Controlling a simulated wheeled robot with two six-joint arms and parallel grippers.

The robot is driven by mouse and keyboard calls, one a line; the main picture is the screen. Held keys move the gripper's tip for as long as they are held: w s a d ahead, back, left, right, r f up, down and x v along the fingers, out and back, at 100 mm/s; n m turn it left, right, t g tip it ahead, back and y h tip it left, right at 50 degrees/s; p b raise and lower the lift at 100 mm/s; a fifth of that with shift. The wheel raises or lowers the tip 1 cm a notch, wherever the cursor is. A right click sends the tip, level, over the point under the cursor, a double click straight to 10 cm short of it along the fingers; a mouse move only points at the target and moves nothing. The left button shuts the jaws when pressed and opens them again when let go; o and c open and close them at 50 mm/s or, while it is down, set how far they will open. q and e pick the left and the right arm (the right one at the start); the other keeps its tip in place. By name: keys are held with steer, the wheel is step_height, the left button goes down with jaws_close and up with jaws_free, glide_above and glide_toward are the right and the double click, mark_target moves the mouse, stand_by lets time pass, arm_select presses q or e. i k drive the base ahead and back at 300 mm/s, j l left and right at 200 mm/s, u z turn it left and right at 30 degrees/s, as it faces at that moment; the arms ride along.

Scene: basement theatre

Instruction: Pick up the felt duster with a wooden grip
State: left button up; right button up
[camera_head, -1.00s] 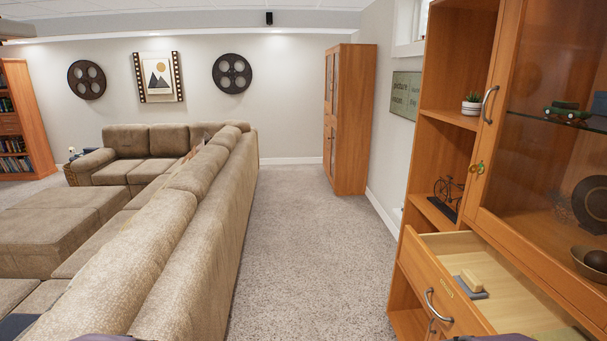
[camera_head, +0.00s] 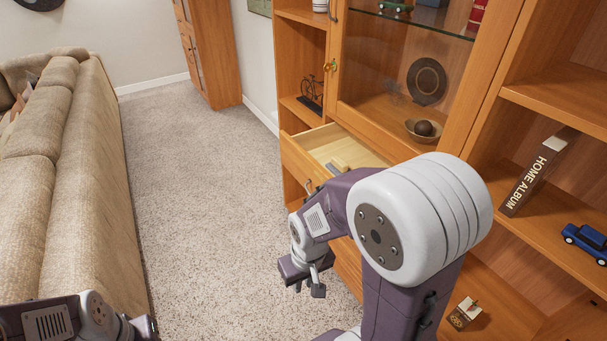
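The felt duster (camera_head: 336,164), a small block with a pale wooden grip and grey felt, lies in the open drawer (camera_head: 297,160) of the wooden cabinet. My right arm partly covers the drawer and the duster's surroundings. My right gripper (camera_head: 308,289) points down over the carpet, in front of and below the drawer. Its fingers are apart with nothing between them, and it is clear of the duster. My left arm is at the lower left corner; only the edge of its hand (camera_head: 145,328) shows, and its fingers are cut off.
The cabinet's glass door (camera_head: 405,60) stands above the drawer. A bowl (camera_head: 423,132) and a dark plate are behind it. At right, shelves hold an album (camera_head: 537,172) and a blue toy car (camera_head: 586,241). A beige sofa (camera_head: 90,180) stands left, with open carpet (camera_head: 195,190) between.

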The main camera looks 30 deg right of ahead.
mark_target(338, 166)
steer(key=z, duration=1.3)
